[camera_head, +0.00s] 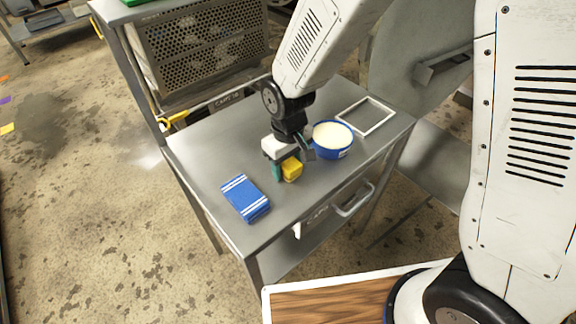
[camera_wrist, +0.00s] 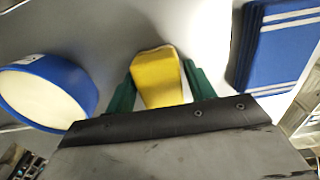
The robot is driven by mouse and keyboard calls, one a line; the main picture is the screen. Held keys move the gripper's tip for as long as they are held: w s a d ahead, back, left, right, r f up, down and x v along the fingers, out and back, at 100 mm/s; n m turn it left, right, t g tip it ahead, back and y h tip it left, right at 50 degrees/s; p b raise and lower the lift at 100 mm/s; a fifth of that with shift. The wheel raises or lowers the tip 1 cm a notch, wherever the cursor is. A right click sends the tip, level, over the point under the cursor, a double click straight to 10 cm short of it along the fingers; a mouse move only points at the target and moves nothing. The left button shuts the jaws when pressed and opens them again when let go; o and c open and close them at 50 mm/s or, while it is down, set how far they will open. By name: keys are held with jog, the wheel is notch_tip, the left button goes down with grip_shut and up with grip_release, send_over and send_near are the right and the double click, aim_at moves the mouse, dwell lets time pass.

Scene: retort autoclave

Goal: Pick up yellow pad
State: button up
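The yellow pad (camera_head: 292,169) is a small block at the middle of the steel table. In the wrist view the yellow pad (camera_wrist: 158,78) lies between the two green fingers of my gripper (camera_wrist: 160,75), with its far end reaching past their tips. My gripper (camera_head: 284,169) points down at the table in the head view. The fingers stand about a pad's width apart, very close to its sides. I cannot tell whether they press on it, or whether the pad rests on the table or is just above it.
A blue bowl with pale contents (camera_head: 333,139) stands close to the right of my gripper. A white frame (camera_head: 366,116) lies at the back right. The steel table (camera_head: 215,150) is bare on the left.

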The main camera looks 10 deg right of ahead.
jog(key=c, duration=0.6)
jog(key=shift+c, duration=0.2)
jog(key=shift+r, duration=0.15)
